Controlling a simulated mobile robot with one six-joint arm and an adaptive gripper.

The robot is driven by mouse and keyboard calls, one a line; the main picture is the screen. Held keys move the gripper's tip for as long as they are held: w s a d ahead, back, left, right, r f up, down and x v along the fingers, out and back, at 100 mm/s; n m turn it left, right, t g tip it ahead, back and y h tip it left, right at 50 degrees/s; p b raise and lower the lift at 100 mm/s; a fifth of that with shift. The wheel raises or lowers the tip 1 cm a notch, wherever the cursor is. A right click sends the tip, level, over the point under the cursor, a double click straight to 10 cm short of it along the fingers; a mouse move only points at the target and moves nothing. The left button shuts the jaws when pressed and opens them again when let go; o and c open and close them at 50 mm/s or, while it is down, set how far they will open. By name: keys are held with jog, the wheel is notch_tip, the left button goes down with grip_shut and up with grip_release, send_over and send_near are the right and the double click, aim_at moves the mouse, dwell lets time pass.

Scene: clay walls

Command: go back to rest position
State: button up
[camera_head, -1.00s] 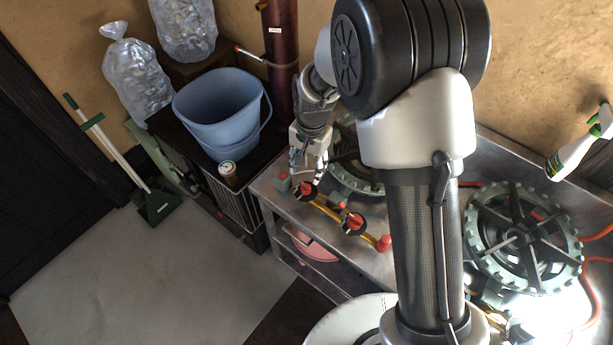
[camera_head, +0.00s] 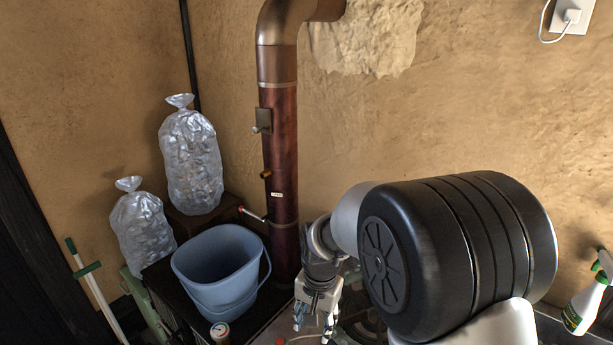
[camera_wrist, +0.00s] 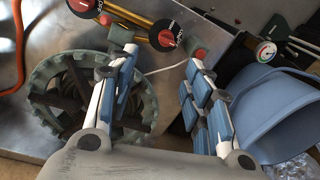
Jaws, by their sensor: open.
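My gripper (camera_head: 315,318) is open and empty in the head view, low in the picture, just right of the blue bucket. In the wrist view my gripper (camera_wrist: 158,75) shows two spread fingers with blue pads and nothing between them. Beyond the fingertips is the metal stove top with a yellow gas pipe (camera_wrist: 130,14) and red-and-black knobs (camera_wrist: 162,37). A round green burner (camera_wrist: 70,95) lies beneath the left finger. My arm hides much of the stove in the head view.
A dark red pipe (camera_head: 281,160) rises beside my gripper. A spray bottle (camera_head: 588,300) stands at right.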

jog(key=s+d+r+n+t, duration=0.1)
jog(key=s+d+r, duration=0.25)
jog(key=r, duration=0.35)
jog(key=s+d+r+n+t, duration=0.1)
jog(key=s+d+r, duration=0.2)
jog(key=s+r, duration=0.25)
jog(key=s+d+r+n+t, duration=0.1)
jog(key=s+d+r, duration=0.1)
jog(key=s, duration=0.5)
jog(key=s+d+r+n+t, duration=0.1)
jog(key=s+d, duration=0.3)
jog(key=s, duration=0.4)
jog(key=shift+s+r+n+h, duration=0.25)
jog(key=shift+r+n, duration=0.25)
jog(key=shift+r, duration=0.35)
